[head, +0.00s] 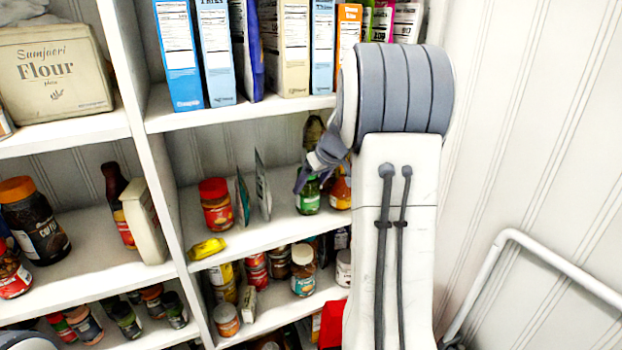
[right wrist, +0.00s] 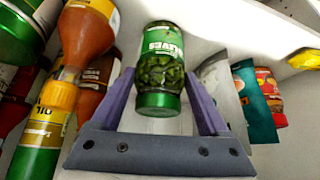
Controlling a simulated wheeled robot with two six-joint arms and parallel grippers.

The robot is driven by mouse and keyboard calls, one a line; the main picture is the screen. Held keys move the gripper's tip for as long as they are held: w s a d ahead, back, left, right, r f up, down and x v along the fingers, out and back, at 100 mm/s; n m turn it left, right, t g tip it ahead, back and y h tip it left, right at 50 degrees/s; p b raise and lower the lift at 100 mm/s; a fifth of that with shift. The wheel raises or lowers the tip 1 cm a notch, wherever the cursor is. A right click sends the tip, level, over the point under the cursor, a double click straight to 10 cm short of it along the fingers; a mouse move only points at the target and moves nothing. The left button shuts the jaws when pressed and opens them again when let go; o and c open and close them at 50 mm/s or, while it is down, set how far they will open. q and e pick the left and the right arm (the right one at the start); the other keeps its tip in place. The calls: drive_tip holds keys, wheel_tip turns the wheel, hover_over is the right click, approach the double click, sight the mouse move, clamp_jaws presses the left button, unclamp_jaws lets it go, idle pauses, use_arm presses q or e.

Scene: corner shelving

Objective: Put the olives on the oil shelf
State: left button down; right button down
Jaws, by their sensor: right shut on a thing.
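A glass olive jar with green ends (head: 308,198) is on or just above the middle shelf of the right-hand bay; I cannot tell whether it touches the board. In the right wrist view the olive jar (right wrist: 160,72) sits between the purple fingers of my right gripper (right wrist: 159,88), which is shut on it. My right gripper also shows in the head view (head: 312,178), partly behind my own arm. Bottles stand close beside the jar, one orange (head: 340,192) and one yellow-labelled with "OIL" on it (right wrist: 45,125). My left gripper is not in view.
Boxes (head: 218,50) fill the shelf above; jars and cans (head: 303,270) crowd the one below.

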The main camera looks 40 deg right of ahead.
drive_tip(key=shift+f, duration=0.1)
unclamp_jaws()
